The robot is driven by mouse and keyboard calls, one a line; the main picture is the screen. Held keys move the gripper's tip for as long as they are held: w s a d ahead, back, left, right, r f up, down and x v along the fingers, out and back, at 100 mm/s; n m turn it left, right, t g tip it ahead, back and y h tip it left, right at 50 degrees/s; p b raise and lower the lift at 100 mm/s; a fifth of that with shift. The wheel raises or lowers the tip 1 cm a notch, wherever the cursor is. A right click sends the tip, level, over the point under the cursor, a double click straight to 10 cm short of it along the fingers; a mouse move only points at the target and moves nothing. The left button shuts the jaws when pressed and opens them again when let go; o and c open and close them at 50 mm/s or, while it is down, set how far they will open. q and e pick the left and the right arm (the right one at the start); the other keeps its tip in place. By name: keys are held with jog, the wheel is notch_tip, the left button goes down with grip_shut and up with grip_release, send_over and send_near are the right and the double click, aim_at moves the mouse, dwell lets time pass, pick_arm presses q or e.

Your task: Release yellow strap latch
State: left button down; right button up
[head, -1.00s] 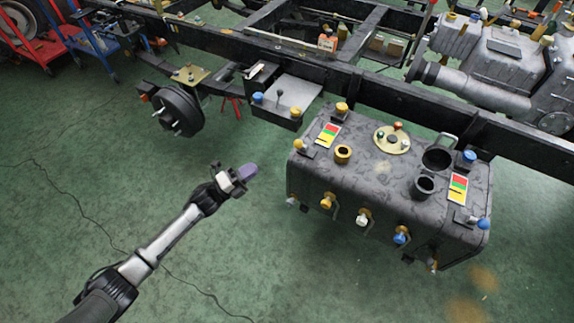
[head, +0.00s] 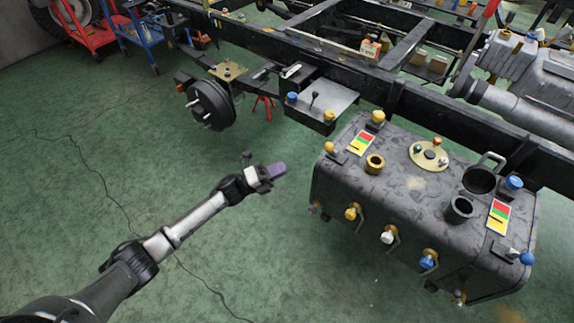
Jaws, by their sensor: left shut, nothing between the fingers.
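The dark grey tank (head: 400,185) hangs on the near side of the chassis frame at the right of the head view. A yellow strap latch (head: 352,213) sits at the left of its front face, with a white latch (head: 388,237) and a blue latch (head: 427,261) to its right. My left gripper (head: 281,170) is shut and empty, with purple fingertips. It is left of the tank, apart from it, above the green floor. My right gripper is not in view.
The black chassis rail (head: 420,97) runs behind the tank. A brake drum (head: 211,105) and a grey box (head: 318,98) with coloured knobs are behind my left gripper. An open filler neck (head: 460,208) rises from the tank top. The floor at left is clear.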

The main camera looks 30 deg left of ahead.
pick_arm(q)
jog(key=b, duration=0.4)
send_near(330, 149)
jog(key=w+d, duration=0.2)
jog(key=w, duration=0.3)
jog(key=shift+w+d+r, duration=0.3)
jog(key=shift+d+r, duration=0.15)
jog(key=shift+r, duration=0.2)
